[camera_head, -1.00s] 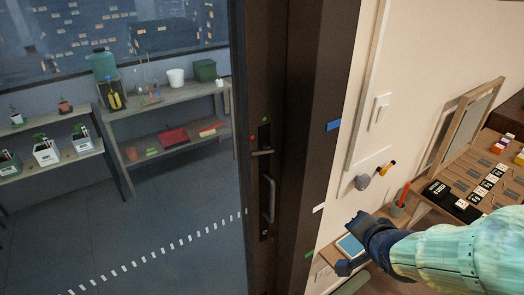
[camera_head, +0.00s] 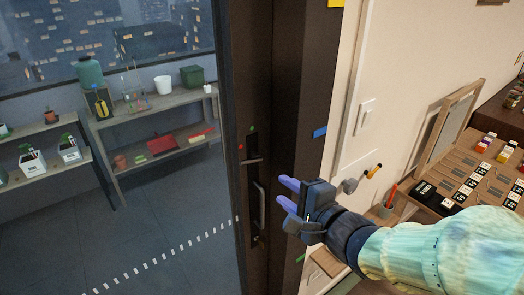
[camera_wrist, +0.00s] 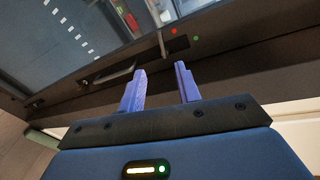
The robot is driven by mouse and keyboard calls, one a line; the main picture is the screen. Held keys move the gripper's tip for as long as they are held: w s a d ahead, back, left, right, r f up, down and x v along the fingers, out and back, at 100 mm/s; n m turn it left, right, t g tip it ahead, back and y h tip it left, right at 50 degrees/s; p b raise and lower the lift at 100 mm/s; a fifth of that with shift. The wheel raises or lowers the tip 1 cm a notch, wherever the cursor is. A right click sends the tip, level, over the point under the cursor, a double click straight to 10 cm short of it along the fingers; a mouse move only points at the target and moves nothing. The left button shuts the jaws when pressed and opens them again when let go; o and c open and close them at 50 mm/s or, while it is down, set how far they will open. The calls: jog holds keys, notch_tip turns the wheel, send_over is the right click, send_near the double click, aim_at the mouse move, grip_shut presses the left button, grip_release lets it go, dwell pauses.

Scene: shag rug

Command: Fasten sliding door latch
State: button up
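The sliding door's dark frame stands upright in the middle of the head view, with glass to its left. Its latch lever (camera_head: 251,160) sticks out from a dark plate, with a red dot and a green dot beside it. A long pull handle (camera_head: 260,205) is below the lever. In the wrist view the lever (camera_wrist: 161,45) and the handle (camera_wrist: 108,77) lie beyond my fingers. My gripper (camera_head: 284,193) is open and empty, with its two purple fingers apart, pointing at the door from the right. It appears apart from the lever and handle.
A blue tag (camera_head: 320,132) is on the door frame. A light switch (camera_head: 366,116) and a grey knob (camera_head: 350,186) are on the wall to the right. Shelves show behind the glass.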

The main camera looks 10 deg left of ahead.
jog(key=shift+w, duration=0.1)
jog(key=p, duration=0.8)
send_near(246, 163)
jog(key=x, duration=0.9)
jog(key=shift+w, duration=0.1)
grip_shut()
